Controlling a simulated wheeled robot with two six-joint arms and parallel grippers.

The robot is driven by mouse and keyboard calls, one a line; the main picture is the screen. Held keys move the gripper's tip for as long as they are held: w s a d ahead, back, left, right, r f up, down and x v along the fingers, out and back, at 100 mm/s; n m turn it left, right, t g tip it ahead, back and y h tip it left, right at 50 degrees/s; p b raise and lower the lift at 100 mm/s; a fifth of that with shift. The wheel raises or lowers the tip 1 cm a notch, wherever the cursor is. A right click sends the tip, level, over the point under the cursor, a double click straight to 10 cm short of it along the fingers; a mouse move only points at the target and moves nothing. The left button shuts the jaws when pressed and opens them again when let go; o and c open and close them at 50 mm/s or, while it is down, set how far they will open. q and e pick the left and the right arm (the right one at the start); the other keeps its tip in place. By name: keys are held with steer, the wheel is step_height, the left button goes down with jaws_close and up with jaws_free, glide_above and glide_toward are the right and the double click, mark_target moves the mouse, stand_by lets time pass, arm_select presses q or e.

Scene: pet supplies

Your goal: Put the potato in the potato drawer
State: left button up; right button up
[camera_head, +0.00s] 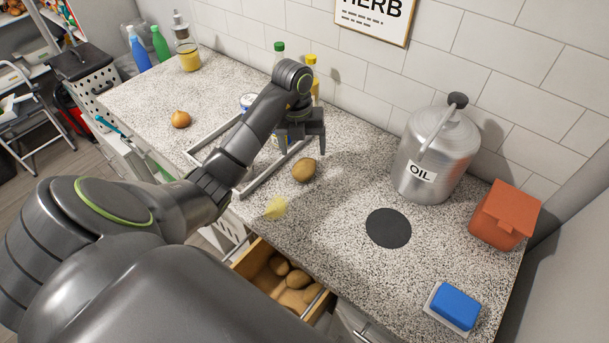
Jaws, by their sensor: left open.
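A brown potato (304,171) lies on the speckled counter right of the grey rail frame. My left gripper (302,148) is open just above and behind the potato, fingers pointing down; I cannot tell whether it touches it. The wooden potato drawer (252,257) is pulled open below the counter's front edge and holds several potatoes (297,280). My left arm hides part of the drawer's left side. My right gripper is not in view.
A pale yellow piece (276,208) lies near the front edge. An onion (180,119) is at left. The oil can (437,155), dark round disc (388,228), orange box (503,216) and blue sponge (455,305) stand right. Bottles line the wall.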

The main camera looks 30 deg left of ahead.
mark_target(304, 163)
arm_select(q)
steer(key=shift+f, duration=0.65)
steer(key=shift+s+d+f+b, duration=0.1)
steer(key=shift+s+f+b, duration=0.05)
steer(key=shift+f+b, duration=0.25)
steer(key=shift+s+d+f+p, duration=0.1)
steer(key=shift+s+f+p, duration=0.1)
steer(key=shift+f+p, duration=0.15)
step_height(304, 163, down, 2)
steer(key=shift+d+f+p, duration=0.1)
steer(key=shift+f+p, duration=0.1)
steer(key=shift+p, duration=0.3)
steer(key=shift+f, duration=0.5)
steer(key=c, duration=1.3)
steer(key=shift+o, duration=0.2)
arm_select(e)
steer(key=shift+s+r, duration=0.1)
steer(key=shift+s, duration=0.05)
arm_select(q)
steer(key=shift+w+r, duration=0.1)
steer(key=shift+r, duration=0.05)
